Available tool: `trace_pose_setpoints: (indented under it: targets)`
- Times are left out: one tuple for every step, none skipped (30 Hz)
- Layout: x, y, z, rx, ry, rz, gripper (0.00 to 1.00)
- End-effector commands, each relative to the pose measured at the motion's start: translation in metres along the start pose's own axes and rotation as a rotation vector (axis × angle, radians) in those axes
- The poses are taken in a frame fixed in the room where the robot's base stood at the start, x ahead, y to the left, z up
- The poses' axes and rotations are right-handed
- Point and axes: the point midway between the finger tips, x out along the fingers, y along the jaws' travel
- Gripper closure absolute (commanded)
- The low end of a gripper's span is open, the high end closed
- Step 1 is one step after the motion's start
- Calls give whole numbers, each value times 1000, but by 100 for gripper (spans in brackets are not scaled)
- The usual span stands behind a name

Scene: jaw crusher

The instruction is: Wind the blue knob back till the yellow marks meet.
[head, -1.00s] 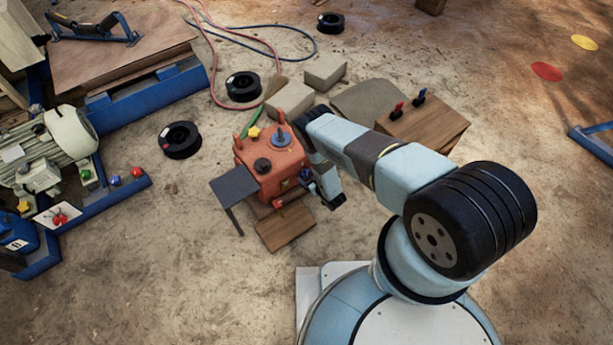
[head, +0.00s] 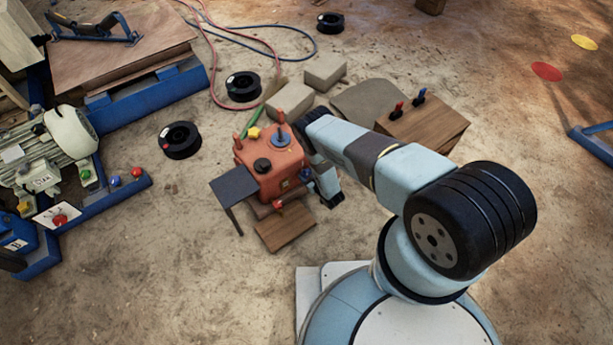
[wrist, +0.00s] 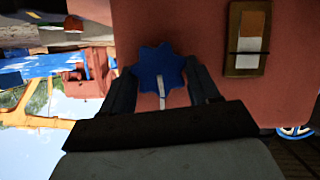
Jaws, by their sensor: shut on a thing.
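The blue lobed knob (wrist: 158,69) sits on the side of the red crusher body (wrist: 210,40) in the wrist view. A pale stripe on it runs down in the picture; I cannot make out yellow marks. My gripper (wrist: 163,88) has one finger on each side of the knob and is shut on it. In the head view the red crusher (head: 268,165) stands on the floor, and my gripper (head: 312,177) is at its right side. The knob is too small and covered there to tell clearly.
A brass plate with an orange and white face (wrist: 248,40) is right of the knob. Grey blocks (head: 290,102) stand behind, a wooden box (head: 425,130) to the right. Floor in front is open.

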Motion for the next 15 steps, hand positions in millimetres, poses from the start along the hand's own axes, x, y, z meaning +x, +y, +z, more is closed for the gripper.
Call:
trace_pose_setpoints:
  targets:
    - [0,-2,0,1,0,-2,68]
    - [0,-2,0,1,0,-3,70]
    - [0,-2,0,2,0,-3,70]
    - [0,-2,0,6,0,-4,70]
    - [0,-1,0,13,0,-7,70]
    - [0,-1,0,27,0,-12,70]
    - [0,-1,0,41,0,-18,70]
    - [0,0,0,54,0,-23,70]
    - [0,0,0,72,0,-30,70]
    - [0,0,0,84,0,-36,70]
    - [0,0,0,94,0,-40,70]
    - [0,-1,0,105,0,-46,70]
    - [0,-1,0,112,0,-49,70]
    - [0,-1,0,117,0,-51,70]
    - [0,-1,0,120,0,-52,70]
